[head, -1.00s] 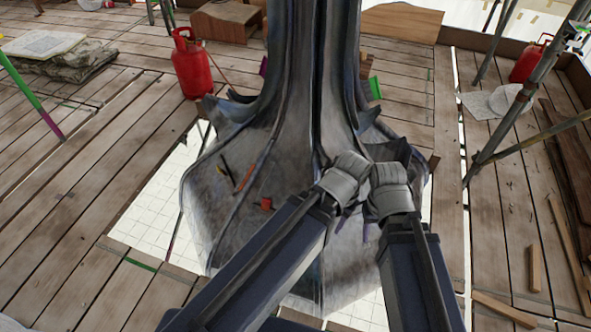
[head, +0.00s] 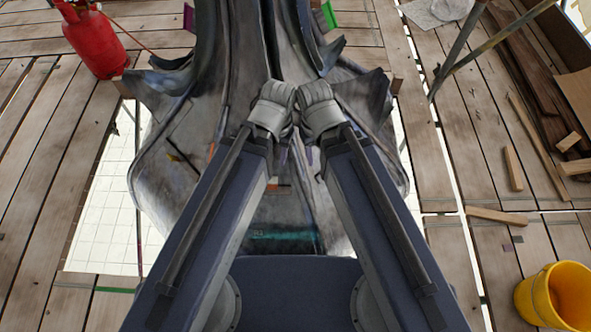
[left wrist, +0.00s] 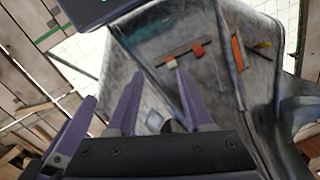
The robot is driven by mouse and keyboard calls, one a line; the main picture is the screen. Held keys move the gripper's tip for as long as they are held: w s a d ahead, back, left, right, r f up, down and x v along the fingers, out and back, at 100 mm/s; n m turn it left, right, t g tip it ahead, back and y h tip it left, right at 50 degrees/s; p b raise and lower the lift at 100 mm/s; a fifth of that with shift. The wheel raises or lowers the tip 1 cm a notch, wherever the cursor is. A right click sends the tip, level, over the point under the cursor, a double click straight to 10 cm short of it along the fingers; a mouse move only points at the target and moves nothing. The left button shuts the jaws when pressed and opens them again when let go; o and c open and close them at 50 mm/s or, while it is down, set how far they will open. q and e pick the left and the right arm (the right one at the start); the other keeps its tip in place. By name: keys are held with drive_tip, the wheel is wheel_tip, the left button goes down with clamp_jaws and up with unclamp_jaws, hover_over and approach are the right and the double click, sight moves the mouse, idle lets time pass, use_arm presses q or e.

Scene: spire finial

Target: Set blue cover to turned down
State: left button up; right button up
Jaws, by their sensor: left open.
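I cannot make out a clearly blue cover in either view. The grey spire finial (head: 190,150) fills the middle of the head view, with a teal patch (head: 285,236) low on its face. In the left wrist view, that face shows a dark bar (left wrist: 186,54) with a red piece (left wrist: 198,50) and a whitish piece (left wrist: 171,63), plus an orange strip (left wrist: 238,54). My left gripper (left wrist: 157,73) is open and empty, its purple fingers pointing at the face below the bar.
A red gas cylinder (head: 92,40) stands at upper left on the plank deck (head: 40,160). A yellow bucket (head: 553,297) is at lower right, with wood offcuts (head: 513,167) behind it. A metal scaffold pole (head: 460,48) rises right of the spire. Openings in the deck flank the spire.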

use_arm(q)
wheel_tip(320, 180, down, 26)
drive_tip(key=b, duration=2.4)
drive_tip(key=n+h+p, duration=0.2)
drive_tip(key=n+h, duration=0.1)
drive_tip(key=n, duration=0.4)
approach(296, 159)
drive_tip(key=shift+t, duration=0.3)
drive_tip(key=f, duration=0.4)
drive_tip(key=d+f, duration=0.1)
drive_tip(key=shift+w+f, duration=0.1)
drive_tip(key=shift+f, duration=0.3)
drive_tip(key=f+b, duration=0.8)
drive_tip(key=shift+w+d, duration=0.1)
drive_tip(key=shift+d, duration=0.3)
drive_tip(key=shift+r, duration=0.1)
clamp_jaws()
drive_tip(key=shift+a, duration=0.2)
